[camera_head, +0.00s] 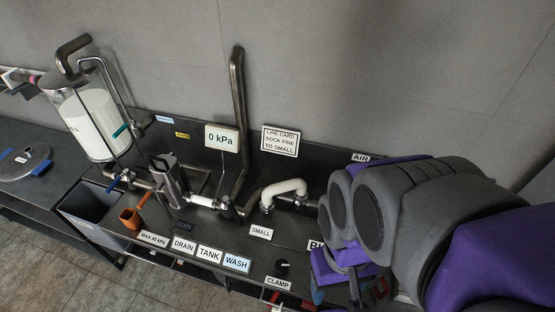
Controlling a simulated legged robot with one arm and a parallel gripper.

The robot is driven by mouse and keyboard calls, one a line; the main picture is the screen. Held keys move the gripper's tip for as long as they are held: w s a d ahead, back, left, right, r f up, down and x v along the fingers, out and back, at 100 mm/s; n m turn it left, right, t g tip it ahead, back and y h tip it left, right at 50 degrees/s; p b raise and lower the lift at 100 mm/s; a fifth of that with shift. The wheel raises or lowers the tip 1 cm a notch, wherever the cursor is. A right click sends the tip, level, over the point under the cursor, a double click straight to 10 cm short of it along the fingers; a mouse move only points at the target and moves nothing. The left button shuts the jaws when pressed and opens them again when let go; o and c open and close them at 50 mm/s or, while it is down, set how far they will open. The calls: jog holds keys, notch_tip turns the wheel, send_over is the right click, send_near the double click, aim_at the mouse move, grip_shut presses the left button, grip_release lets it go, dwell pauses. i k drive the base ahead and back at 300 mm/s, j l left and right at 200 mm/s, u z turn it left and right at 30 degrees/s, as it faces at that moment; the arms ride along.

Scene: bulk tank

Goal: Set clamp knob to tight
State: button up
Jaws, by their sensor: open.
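The clamp knob (283,266) is a small round black knob with a light mark, on the dark bench top at lower middle. The white CLAMP label (278,283) is just in front of it. The mark's exact setting is too small to read. My gripper (348,275) is to the right of the knob, apart from it, partly hidden behind my grey and purple arm. It is open, and I see nothing held in it.
White U-shaped hose (285,190) and steel pipes stand behind the knob. Labels DRAIN, TANK and WASH (236,262) line the front edge to the left. My arm hides the bench's right end.

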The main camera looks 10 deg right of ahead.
aim_at(282, 266)
jog(key=k+j, duration=0.35)
jog(key=k, duration=0.15)
jog(key=k+j+u, duration=0.15)
jog(key=k+j, duration=0.2)
jog(key=k, duration=0.15)
